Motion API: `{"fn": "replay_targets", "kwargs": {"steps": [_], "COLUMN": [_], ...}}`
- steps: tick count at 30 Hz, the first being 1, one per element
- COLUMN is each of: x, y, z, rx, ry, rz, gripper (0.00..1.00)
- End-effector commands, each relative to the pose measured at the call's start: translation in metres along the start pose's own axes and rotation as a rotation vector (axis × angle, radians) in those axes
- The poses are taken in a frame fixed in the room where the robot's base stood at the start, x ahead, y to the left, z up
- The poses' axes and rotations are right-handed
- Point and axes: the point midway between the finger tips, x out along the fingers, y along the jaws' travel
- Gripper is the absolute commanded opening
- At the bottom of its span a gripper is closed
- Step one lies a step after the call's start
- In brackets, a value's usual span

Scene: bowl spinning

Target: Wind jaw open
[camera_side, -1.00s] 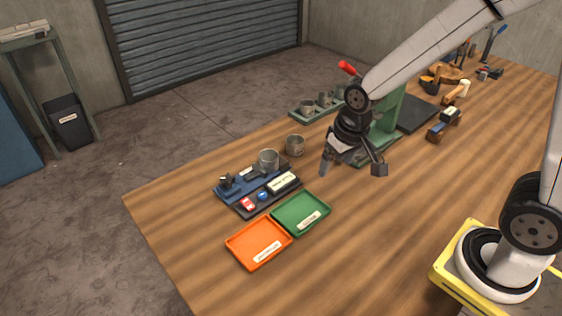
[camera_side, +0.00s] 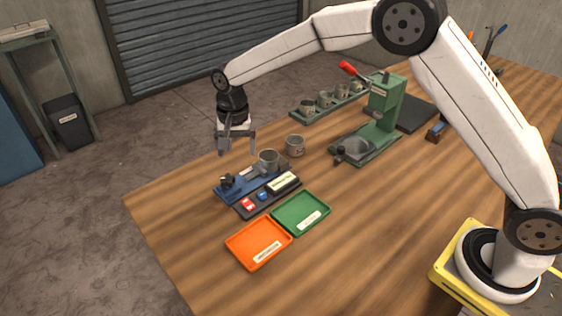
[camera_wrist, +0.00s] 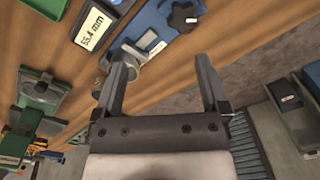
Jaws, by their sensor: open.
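A blue fixture (camera_side: 240,184) lies on the bench, with a dark knob (camera_side: 227,182) at its left end. In the wrist view the knob (camera_wrist: 183,15) is black and star-shaped, at the top edge. A grey cup (camera_side: 268,160) stands at the fixture's right end; whether the jaw touches it I cannot tell. A display (camera_side: 283,183) beside the fixture reads about 55.4 mm in the wrist view (camera_wrist: 95,25). My gripper (camera_side: 237,150) is open and empty, pointing down above the fixture, apart from the knob. Its fingers also show in the wrist view (camera_wrist: 163,65).
An orange tray (camera_side: 240,252) and a green tray (camera_side: 318,207) lie in front. Another cup (camera_side: 295,145) stands just behind the fixture. A green press (camera_side: 385,105) with a red handle stands to the right, near a rack (camera_side: 310,113) of cups. The bench's left front is bare.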

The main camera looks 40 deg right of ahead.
Motion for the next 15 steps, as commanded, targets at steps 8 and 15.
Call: {"fn": "replay_targets", "kwargs": {"steps": [8,15], "x": [0.009,0.009], "y": [-0.030,-0.033], "z": [0.001,0.002], "rx": [0.083,0.094], "ry": [-0.015,-0.017], "rz": [0.021,0.024], "gripper": [0.94,0.94]}}
